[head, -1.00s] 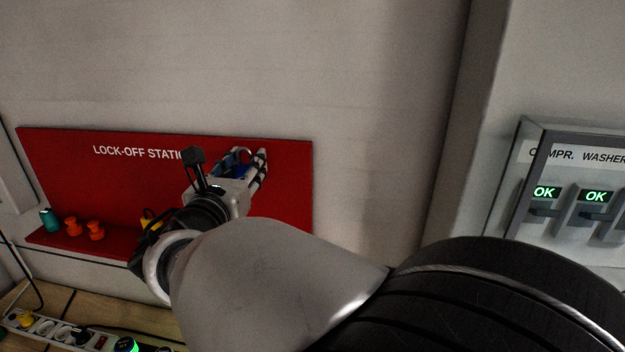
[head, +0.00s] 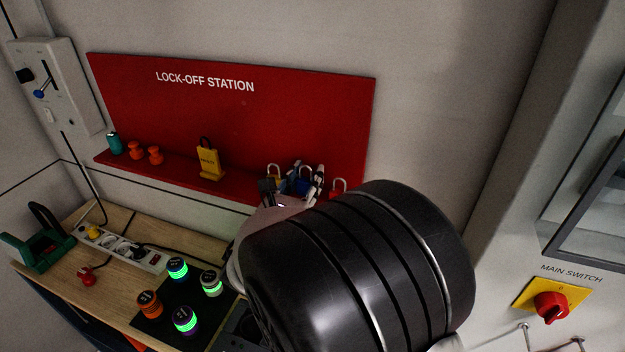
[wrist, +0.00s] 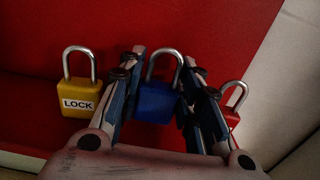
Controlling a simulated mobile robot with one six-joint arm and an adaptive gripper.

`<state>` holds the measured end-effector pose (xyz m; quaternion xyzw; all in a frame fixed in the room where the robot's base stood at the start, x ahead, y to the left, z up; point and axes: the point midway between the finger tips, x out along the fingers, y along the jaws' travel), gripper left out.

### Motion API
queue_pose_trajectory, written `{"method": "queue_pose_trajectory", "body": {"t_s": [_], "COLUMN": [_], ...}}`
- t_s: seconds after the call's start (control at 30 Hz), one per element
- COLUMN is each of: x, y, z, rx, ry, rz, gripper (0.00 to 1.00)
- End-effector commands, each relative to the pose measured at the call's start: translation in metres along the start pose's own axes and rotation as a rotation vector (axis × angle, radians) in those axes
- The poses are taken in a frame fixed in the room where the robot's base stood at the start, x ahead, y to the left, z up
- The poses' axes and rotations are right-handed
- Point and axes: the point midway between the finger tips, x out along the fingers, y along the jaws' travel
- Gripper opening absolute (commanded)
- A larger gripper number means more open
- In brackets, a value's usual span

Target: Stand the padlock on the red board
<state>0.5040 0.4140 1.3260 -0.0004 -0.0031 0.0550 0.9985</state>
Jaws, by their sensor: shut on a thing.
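A blue padlock with a steel shackle is between the fingers of my gripper (wrist: 163,72), upright, with its shackle up, in the wrist view (wrist: 155,102). My gripper is shut on it. In the head view my gripper (head: 307,180) is at the right end of the red board (head: 275,120), at the height of its shelf, and the blue padlock (head: 302,186) shows only partly behind it. The padlock is in line with a yellow padlock (wrist: 76,100) on its left and a red padlock (wrist: 232,115) on its right. I cannot tell whether its base touches the shelf.
The shelf also holds a yellow tagged lock (head: 209,163), two orange pieces (head: 145,153) and a teal cylinder (head: 114,144). Below is a wooden bench with a power strip (head: 125,248) and several lit round units (head: 185,320). A main switch (head: 550,305) is at right.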

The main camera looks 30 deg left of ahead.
Motion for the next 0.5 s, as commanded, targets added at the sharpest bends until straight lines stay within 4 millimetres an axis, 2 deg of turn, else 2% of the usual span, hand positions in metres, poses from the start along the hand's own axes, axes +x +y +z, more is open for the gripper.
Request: {"method": "queue_pose_trajectory", "body": {"t_s": [0.03,0.1,0.47,0.5], "x": [-0.0001,-0.0001,-0.0001,-0.0002], "y": [0.0,0.0001,0.0001,0.0], "z": [-0.0087,-0.013,-0.0168,-0.0158], "rx": [-0.002,-0.001,0.001,0.001], "ry": [0.0,-0.002,-0.002,-0.001], "rz": [0.0,0.001,0.0,0.0], "gripper": [0.06,0.06,0.06,0.34]}}
